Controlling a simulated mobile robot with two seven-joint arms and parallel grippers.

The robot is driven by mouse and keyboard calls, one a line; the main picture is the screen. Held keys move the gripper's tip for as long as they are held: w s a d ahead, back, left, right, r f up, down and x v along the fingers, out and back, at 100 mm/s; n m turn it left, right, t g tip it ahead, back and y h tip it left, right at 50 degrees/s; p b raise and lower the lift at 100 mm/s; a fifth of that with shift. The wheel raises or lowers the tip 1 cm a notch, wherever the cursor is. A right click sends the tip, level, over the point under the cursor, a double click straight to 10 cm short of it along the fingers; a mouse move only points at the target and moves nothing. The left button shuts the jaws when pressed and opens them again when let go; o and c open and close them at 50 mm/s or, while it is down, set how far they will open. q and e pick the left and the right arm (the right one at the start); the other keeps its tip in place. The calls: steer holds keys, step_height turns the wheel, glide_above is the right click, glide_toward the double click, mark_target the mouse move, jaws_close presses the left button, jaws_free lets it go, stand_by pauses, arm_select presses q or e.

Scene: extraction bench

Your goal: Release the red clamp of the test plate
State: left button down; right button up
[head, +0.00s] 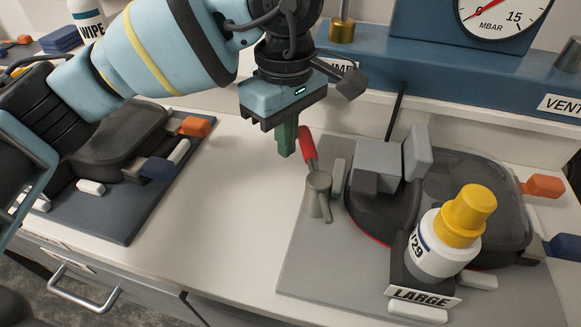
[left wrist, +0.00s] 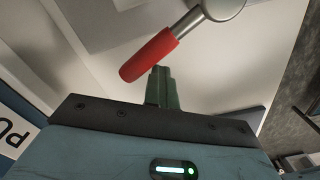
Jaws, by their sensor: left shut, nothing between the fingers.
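The red clamp (head: 308,150) has a red handle on a grey metal pivot (head: 319,193), at the left edge of the grey test plate (head: 300,262). The handle leans up and back from the pivot. My left gripper (head: 286,149) is shut and empty, its green fingers pointing down just left of the red handle. In the left wrist view the red handle (left wrist: 148,56) lies close beyond the green fingertips (left wrist: 161,76); I cannot tell whether they touch. My right gripper is in neither view.
A bottle with a yellow cap (head: 462,225) stands at the plate's front, by a LARGE label (head: 422,297). A blue panel with a MBAR gauge (head: 503,20) is behind. A second, dark plate (head: 123,226) lies left. White bench between the plates is clear.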

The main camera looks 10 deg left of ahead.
arm_select(q)
steer(key=shift+w+d, duration=0.25)
steer(key=shift+d, duration=0.05)
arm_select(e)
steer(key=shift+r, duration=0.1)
